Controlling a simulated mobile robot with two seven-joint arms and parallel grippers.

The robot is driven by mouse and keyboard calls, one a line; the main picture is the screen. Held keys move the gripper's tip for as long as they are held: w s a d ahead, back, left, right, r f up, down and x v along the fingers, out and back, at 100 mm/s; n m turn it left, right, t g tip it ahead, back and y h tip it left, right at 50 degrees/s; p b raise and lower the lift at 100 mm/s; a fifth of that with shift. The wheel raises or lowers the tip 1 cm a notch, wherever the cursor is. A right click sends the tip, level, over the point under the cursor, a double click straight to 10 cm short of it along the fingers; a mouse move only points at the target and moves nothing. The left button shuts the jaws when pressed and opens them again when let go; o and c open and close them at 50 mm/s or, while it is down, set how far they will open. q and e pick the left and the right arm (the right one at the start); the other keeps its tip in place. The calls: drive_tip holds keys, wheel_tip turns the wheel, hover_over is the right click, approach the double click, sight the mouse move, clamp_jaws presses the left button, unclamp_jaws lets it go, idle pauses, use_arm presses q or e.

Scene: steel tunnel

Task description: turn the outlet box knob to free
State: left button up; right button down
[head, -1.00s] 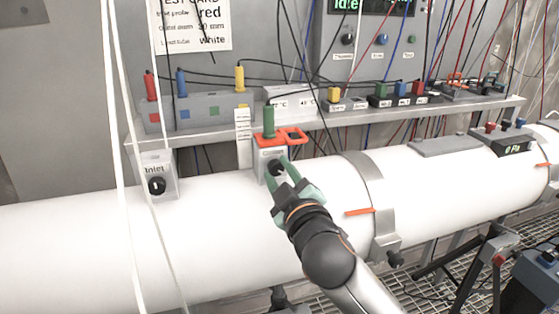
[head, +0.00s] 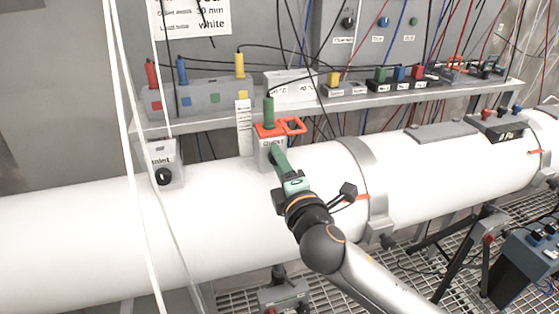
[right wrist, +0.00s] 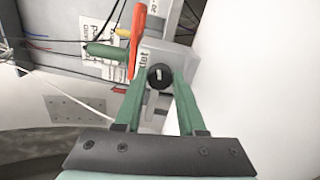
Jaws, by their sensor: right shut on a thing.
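The outlet box (head: 264,151) is a small grey box on top of the white pipe, under an orange clip (head: 280,128) and a green plug (head: 268,110). My right gripper (head: 277,160) reaches its front face from below, with the green fingers seen nearly edge-on, one over the other. In the right wrist view the black outlet knob (right wrist: 160,76) with a short white mark sits between the fingertips, and the gripper is shut on it. In the head view the fingers hide most of the knob. My left gripper is not in view.
The inlet box (head: 165,163) with its own black knob stands on the pipe (head: 90,225) to the left. A shelf (head: 205,122) with coloured plugs runs behind. White cords hang at the left. A grey metal band (head: 368,185) circles the pipe at right.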

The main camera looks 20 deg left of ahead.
drive_tip(key=n, duration=0.7)
drive_tip(key=shift+r, duration=0.15)
drive_tip(key=n, duration=0.7)
idle(0.5)
drive_tip(key=c, duration=0.5)
unclamp_jaws()
drive_tip(key=shift+s+d, duration=0.35)
drive_tip(key=shift+s, duration=0.2)
drive_tip(key=b+v, duration=0.1)
drive_tip(key=v, duration=1)
drive_tip(key=shift+b, duration=0.4)
